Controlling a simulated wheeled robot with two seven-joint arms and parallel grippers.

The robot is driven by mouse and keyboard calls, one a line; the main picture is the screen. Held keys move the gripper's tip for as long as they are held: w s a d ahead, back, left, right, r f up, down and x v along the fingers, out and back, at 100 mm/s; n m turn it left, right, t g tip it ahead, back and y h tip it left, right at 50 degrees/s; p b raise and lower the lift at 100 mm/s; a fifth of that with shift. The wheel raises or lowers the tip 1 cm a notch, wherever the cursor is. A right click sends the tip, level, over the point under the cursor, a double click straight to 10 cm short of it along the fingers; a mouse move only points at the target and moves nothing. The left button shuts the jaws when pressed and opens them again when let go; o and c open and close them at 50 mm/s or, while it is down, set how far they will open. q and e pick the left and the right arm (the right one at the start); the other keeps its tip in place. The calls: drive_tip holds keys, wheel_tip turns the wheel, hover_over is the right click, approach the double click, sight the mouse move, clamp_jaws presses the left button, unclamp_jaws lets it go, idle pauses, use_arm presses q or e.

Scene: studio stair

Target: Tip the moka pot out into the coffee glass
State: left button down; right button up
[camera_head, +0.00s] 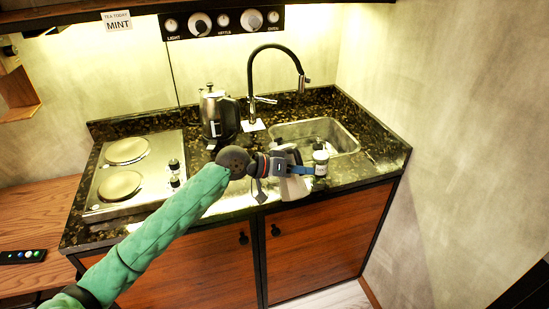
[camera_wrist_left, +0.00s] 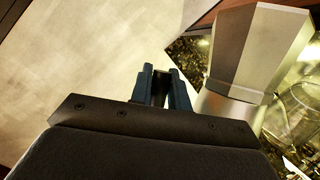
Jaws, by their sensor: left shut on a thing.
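The moka pot is silver and faceted; in the left wrist view (camera_wrist_left: 258,50) it fills the upper right, close beside my fingers. In the head view its metal body (camera_head: 294,188) shows at the counter's front edge, partly hidden by my gripper. My left gripper (camera_head: 298,169) is shut on the pot's dark handle, which shows between the blue fingers in the left wrist view (camera_wrist_left: 165,85). I cannot tell the pot's exact tilt. A clear glass (camera_wrist_left: 300,112), likely the coffee glass, shows at the right edge of the wrist view, beyond the pot. My right gripper is out of view.
A white-capped bottle (camera_head: 320,162) stands just right of my gripper, before the sink (camera_head: 345,140). A steel kettle (camera_head: 212,113) stands behind my wrist, with the black tap (camera_head: 251,85) to its right. The two-plate hob (camera_head: 108,190) is at the left.

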sight(295, 157)
use_arm(q)
drive_tip(key=shift+w+r, duration=0.1)
drive_tip(key=shift+w+a+r+n+h, duration=0.2)
drive_tip(key=shift+r+n+h, duration=0.1)
drive_tip(key=shift+r+n, duration=0.1)
drive_tip(key=shift+w+g+p, duration=0.1)
drive_tip(key=shift+g+p, duration=0.2)
drive_tip(key=shift+p, duration=0.05)
drive_tip(key=shift+w+r, duration=0.1)
drive_tip(key=shift+r, duration=0.15)
drive_tip(key=shift+w+a+r+n+p, duration=0.1)
drive_tip(key=shift+a+r+n+p, duration=0.05)
drive_tip(key=shift+r+n+p, duration=0.3)
drive_tip(key=shift+w+r+n+h+p, duration=0.15)
drive_tip(key=shift+r+n+h+p, duration=0.15)
drive_tip(key=shift+r+n+p, duration=0.1)
drive_tip(key=shift+w+a, duration=0.1)
drive_tip(key=shift+a, duration=0.05)
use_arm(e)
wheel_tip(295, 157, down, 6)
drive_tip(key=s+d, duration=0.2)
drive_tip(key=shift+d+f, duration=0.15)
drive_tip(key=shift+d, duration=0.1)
